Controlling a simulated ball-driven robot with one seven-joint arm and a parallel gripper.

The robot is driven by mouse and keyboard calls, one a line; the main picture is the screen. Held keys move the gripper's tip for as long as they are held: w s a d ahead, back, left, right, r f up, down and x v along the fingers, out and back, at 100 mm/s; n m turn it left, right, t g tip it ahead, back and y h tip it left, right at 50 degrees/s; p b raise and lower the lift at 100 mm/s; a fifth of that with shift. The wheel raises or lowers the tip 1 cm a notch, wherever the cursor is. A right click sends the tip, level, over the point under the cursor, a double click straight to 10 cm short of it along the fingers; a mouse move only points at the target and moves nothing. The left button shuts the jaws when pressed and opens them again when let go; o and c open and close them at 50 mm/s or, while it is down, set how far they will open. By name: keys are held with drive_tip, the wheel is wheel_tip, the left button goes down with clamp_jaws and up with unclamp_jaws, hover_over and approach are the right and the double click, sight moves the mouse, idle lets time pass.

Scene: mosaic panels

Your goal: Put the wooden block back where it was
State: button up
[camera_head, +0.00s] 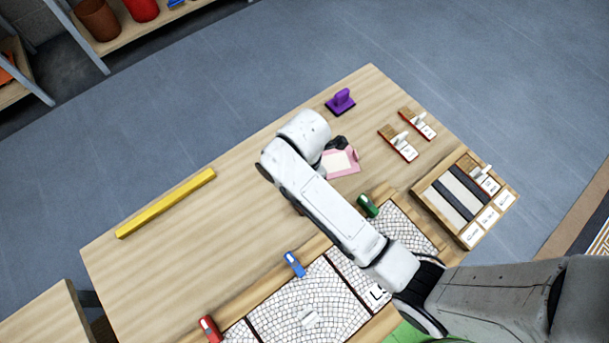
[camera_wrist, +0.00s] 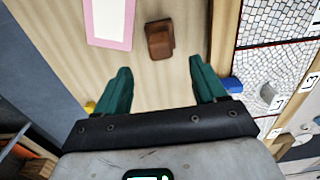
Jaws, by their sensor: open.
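The wooden block (camera_wrist: 159,40) is a small reddish-brown piece lying on the light wooden table, seen in the wrist view. My gripper (camera_wrist: 162,75) is open, with its two teal fingers apart and nothing between them. The block appears just beyond the fingertips, roughly centred between them and apart from both. In the head view my arm covers the block and the gripper.
A pink-edged pad (camera_head: 342,163) lies near the block. A yellow bar (camera_head: 166,203) lies left. Mosaic panels (camera_head: 310,300) with a blue clamp (camera_head: 294,264), red clamp (camera_head: 210,328) and green clamp (camera_head: 367,206) line the front. A divided tray (camera_head: 427,206) stands right.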

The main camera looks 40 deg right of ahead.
drive_tip(key=shift+r, duration=0.4)
drive_tip(key=s+d+r+m, duration=0.1)
drive_tip(key=s+d+m, duration=0.1)
drive_tip(key=s+m, duration=0.3)
drive_tip(key=s+d+r+m, duration=0.1)
drive_tip(key=s+d+m, duration=0.2)
drive_tip(key=s+m, duration=0.3)
drive_tip(key=s+d+r+m+t, duration=0.1)
drive_tip(key=s+d+m, duration=0.1)
drive_tip(key=s+m, duration=0.3)
drive_tip(key=shift+s+d+m, duration=0.25)
drive_tip(key=shift+m, duration=0.95)
drive_tip(key=shift+r+p, duration=0.45)
drive_tip(key=shift+r, duration=0.1)
